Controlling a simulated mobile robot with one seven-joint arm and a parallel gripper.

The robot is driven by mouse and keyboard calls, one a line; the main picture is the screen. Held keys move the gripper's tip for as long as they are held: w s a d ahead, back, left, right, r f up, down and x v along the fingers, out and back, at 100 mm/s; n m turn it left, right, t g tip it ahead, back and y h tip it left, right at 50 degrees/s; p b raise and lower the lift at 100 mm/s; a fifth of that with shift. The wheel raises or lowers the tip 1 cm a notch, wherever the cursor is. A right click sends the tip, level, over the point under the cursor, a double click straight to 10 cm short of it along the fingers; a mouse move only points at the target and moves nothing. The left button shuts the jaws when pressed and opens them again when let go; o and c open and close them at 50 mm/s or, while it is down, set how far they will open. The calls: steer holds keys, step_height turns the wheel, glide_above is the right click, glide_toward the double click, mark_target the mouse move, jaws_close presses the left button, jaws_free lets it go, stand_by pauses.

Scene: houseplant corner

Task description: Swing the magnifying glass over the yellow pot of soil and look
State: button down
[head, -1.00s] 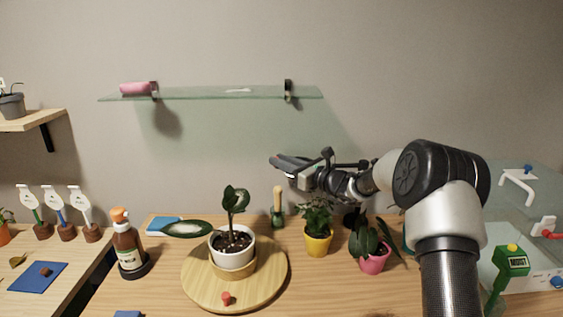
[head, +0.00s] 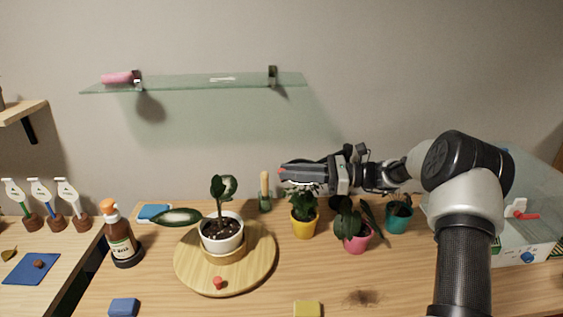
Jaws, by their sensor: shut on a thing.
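The yellow pot (head: 303,229) stands on the wooden table with a leafy green plant in it; its soil is hidden by leaves. My gripper (head: 284,173) reaches in from the right, its dark fingers level and pointing left, in front of and over the top of that plant. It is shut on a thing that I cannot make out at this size. I cannot clearly pick out a magnifying glass.
A pink pot (head: 356,243) and a teal pot (head: 398,221) stand right of the yellow one. A white pot (head: 221,244) is on a round wooden board (head: 190,278) to the left. A glass shelf (head: 205,82) hangs above. A yellow block (head: 307,309) lies in front.

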steer(key=shift+s+d+n+g, duration=0.5)
steer(key=shift+s+d+g, duration=0.3)
steer(key=c, duration=1.6)
jaws_free()
steer(key=shift+c, duration=0.2)
steer(key=shift+d, duration=0.15)
steer(key=d, duration=1.7)
steer(key=shift+s+b, duration=0.35)
steer(key=shift+s, duration=0.1)
